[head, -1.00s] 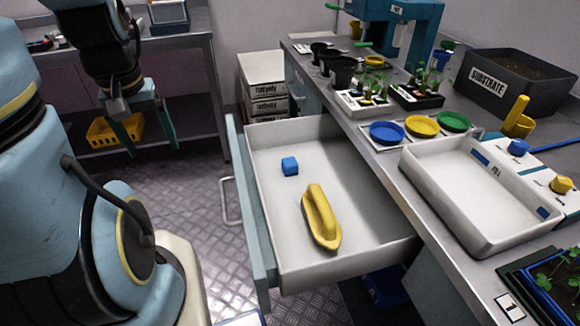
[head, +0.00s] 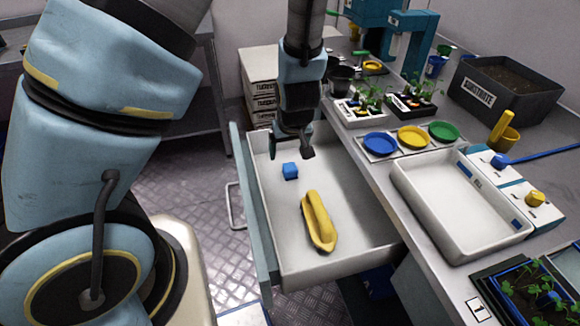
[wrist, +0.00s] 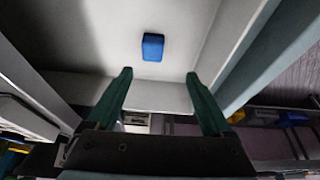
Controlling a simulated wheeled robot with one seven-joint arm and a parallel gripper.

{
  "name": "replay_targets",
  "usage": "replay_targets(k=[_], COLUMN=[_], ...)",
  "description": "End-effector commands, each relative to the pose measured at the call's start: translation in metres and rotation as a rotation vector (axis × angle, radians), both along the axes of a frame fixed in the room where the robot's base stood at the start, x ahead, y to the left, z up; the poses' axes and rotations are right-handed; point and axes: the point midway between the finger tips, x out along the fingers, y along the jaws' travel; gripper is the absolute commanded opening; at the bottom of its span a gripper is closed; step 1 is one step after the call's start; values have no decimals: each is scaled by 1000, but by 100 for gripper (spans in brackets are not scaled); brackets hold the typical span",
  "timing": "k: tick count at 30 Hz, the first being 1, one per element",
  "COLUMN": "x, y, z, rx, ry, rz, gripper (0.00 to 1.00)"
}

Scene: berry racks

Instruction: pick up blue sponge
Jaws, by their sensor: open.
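A small blue sponge (head: 290,171) lies on the floor of the open white drawer (head: 288,243), toward its far end. It also shows in the wrist view (wrist: 153,47), ahead of the fingertips and between their lines. My gripper (head: 291,147) hangs over the far end of the drawer, above and just behind the sponge. In the wrist view my gripper (wrist: 159,75) has its two green fingers wide apart with nothing between them. The sponge is apart from the fingers.
A yellow scoop-like object (head: 318,221) lies in the drawer nearer the front. The drawer walls stand around the sponge. The workbench at right holds coloured dishes (head: 413,136), seedling trays and a white basin (head: 455,204). White boxes (head: 258,88) are stacked behind the drawer.

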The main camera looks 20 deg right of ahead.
Motion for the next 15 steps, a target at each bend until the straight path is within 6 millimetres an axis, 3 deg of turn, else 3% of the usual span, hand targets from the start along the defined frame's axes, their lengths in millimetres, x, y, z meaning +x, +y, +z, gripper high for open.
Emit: replay_targets(k=[5, 15], x=[-3, 15], y=[-9, -11], z=[-9, -51], rx=[10, 11], ry=[-27, -27], rz=[-3, -2], gripper=[85, 85])
